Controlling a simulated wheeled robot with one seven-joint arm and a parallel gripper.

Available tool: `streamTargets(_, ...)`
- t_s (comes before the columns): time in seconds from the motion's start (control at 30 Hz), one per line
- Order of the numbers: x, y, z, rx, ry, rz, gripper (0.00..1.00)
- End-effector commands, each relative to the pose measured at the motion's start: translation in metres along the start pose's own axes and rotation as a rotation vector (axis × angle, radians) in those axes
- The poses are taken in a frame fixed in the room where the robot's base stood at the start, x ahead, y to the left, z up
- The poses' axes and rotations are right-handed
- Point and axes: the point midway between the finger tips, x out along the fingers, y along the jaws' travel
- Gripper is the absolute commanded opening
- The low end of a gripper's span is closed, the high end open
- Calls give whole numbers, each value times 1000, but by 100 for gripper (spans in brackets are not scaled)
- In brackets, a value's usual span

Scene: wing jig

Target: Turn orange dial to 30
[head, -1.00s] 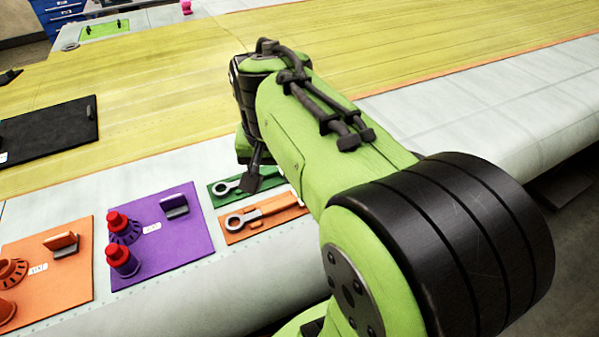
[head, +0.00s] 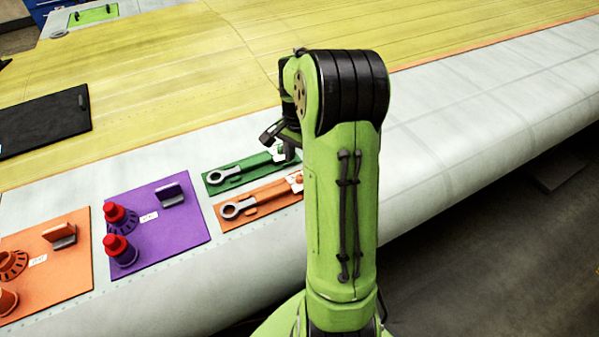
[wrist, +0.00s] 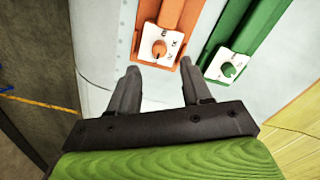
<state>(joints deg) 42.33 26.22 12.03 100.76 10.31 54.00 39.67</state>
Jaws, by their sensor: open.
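The orange dial (wrist: 159,48) is a small round knob on a white marked plate, at the end of the orange strip (wrist: 178,15) in the wrist view. The numbers and its pointer are too small to read. My gripper (wrist: 158,72) is open and empty, its two fingers pointing toward the dial's plate, the dial lying a little beyond the fingertips. In the head view the orange strip (head: 262,201) carries a grey-ringed wrench shape; its right end, with the dial, is mostly hidden behind my arm. My gripper (head: 275,140) is partly hidden there too.
A similar green dial (wrist: 229,70) sits on the green strip (head: 215,185) alongside. Left of them are a purple panel (head: 175,230) with red-topped pegs and an orange panel (head: 65,285). A black panel (head: 45,125) lies farther back. The pale wing surface to the right is clear.

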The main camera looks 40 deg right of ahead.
Motion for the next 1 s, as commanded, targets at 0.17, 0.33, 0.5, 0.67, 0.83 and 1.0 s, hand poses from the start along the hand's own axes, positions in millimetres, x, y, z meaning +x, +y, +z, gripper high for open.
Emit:
streamTargets(0.17, 40, 1, 1, 0, -3, 2, 48)
streamTargets(0.33, 57, 0, 0, -1, -1, 0, 48)
streamTargets(0.5, 59, 0, 0, -1, 1, -1, 48)
streamTargets(0.67, 59, 0, 0, -1, 1, -1, 38)
streamTargets(0.83, 59, 0, 0, -2, 1, -1, 12)
streamTargets(1.0, 59, 0, 0, -2, 1, -1, 0)
